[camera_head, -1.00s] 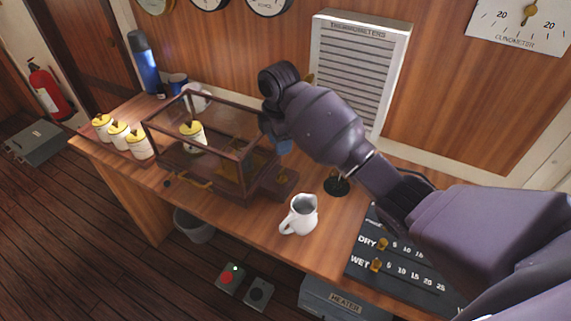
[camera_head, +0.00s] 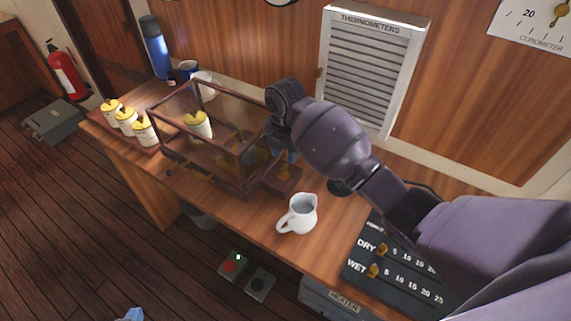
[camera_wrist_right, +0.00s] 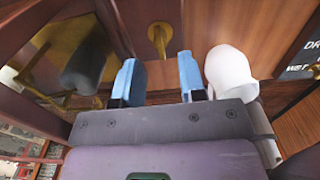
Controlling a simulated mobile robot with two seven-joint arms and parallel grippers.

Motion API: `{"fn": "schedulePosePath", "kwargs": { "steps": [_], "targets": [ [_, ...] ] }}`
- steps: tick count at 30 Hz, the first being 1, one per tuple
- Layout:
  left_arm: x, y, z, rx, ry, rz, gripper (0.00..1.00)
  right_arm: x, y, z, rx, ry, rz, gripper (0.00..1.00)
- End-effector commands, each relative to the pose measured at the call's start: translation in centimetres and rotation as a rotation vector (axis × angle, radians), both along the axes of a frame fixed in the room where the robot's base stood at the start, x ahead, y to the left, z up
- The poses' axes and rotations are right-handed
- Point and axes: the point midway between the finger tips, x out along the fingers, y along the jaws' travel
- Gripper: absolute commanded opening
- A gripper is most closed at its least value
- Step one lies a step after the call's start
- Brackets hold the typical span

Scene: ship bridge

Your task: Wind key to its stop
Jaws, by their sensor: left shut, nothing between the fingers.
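A dark-framed glass case (camera_head: 240,160) with brass clockwork inside stands on the desk. A small wooden block (camera_head: 283,180) juts from its right end, with a brass key (camera_head: 285,168) standing on it. In the right wrist view the brass key (camera_wrist_right: 160,38) has a rounded head on a stem, just beyond and between the fingertips. My right gripper (camera_wrist_right: 158,75) is open, its blue fingers apart with nothing between them. In the head view it (camera_head: 287,153) hangs just above the block, partly hidden by its wrist. My left gripper (camera_head: 133,314) shows only as a blue tip at the bottom edge, shut and empty.
A white jug (camera_head: 298,214) stands close in front of the block and near the right finger. Yellow-topped jars (camera_head: 126,121), a blue flask (camera_head: 155,47) and mugs are at the left. A dark DRY/WET board (camera_head: 400,262) lies at the right.

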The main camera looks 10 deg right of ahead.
Motion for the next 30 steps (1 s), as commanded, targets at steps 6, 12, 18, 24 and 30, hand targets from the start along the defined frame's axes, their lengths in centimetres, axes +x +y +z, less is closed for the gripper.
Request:
{"fn": "schedulePosePath", "kwargs": {
  "steps": [6,12,18,24,30],
  "targets": [
    [-0.1,0.0,0.1,0.0,0.003,0.0,0.0,-0.1,0.0,-3.5,0.001,0.002,-0.002,0.38],
    [-0.2,0.0,0.0,0.0,0.007,0.001,0.0,0.0,0.0,-5.2,0.0,0.0,-0.001,0.38],
    [-0.2,0.0,0.0,0.0,0.007,0.001,0.0,0.0,0.0,-5.7,0.0,-0.001,-0.001,0.38],
    [-0.2,0.0,0.0,0.0,0.007,0.001,0.0,0.0,0.0,-5.7,0.0,-0.001,-0.001,0.35],
    [-0.2,0.0,0.0,0.0,0.007,0.001,0.0,0.0,0.0,-5.7,0.0,-0.001,-0.001,0.04]
  ]
}}
